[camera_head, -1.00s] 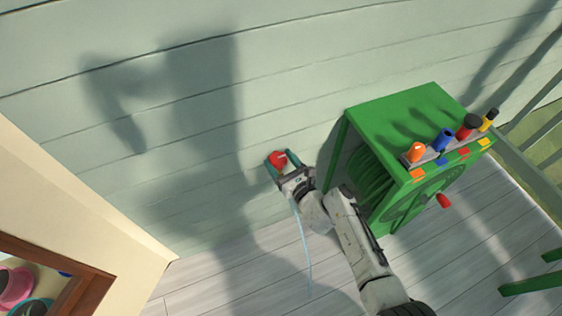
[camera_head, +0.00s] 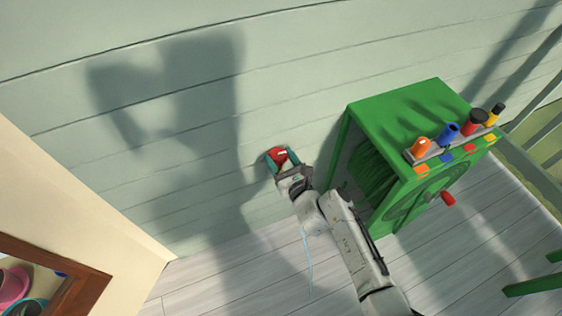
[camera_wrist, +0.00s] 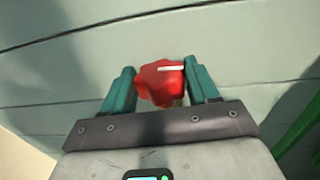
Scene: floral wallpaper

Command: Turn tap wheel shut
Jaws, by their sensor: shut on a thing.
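The red tap wheel (camera_head: 279,155) is on the pale green board wall, low down and left of the green hose reel. It has a lobed rim and a white mark, and it also shows in the wrist view (camera_wrist: 158,84). My gripper (camera_head: 280,160) is at the wheel with one teal finger on each side of it, shut on it. In the wrist view my gripper (camera_wrist: 160,90) has the wheel between its fingertips. A bit of brass shows under the wheel; the rest of the tap is hidden behind the wheel and my gripper. A thin water stream (camera_head: 307,250) falls below, fainter now.
A green hose reel box (camera_head: 405,110) stands close to the right of my arm. Coloured nozzles sit on its rack (camera_head: 440,150), and a red crank knob (camera_head: 448,198) sticks out. A wood-framed opening with pots is at the lower left.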

